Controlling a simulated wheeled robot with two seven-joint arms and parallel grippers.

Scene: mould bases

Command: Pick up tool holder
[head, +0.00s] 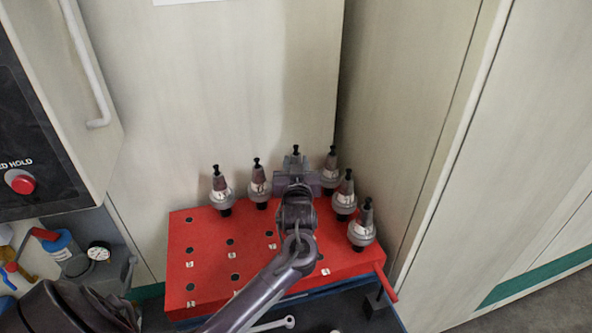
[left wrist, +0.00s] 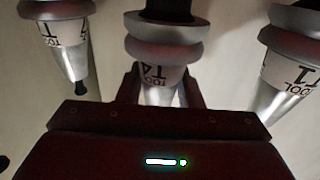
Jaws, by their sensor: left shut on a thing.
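Several grey metal tool holders with dark knobs on top stand in the red rack (head: 208,276), along its back and right edges. My left gripper (head: 296,172) reaches over the rack and is shut on the back-middle tool holder (head: 295,160). In the left wrist view its fingers (left wrist: 160,90) close on the tapered, labelled part of this tool holder (left wrist: 163,48). My arm hides its lower part in the head view, so I cannot tell whether it is lifted. My right gripper is not in view.
Neighbouring tool holders stand close on both sides, one at the left (head: 258,183) and one at the right (head: 329,172). Pale cabinet panels (head: 240,80) rise behind the rack. A control panel with a red button (head: 20,182) is at the left. The rack's front-left holes are empty.

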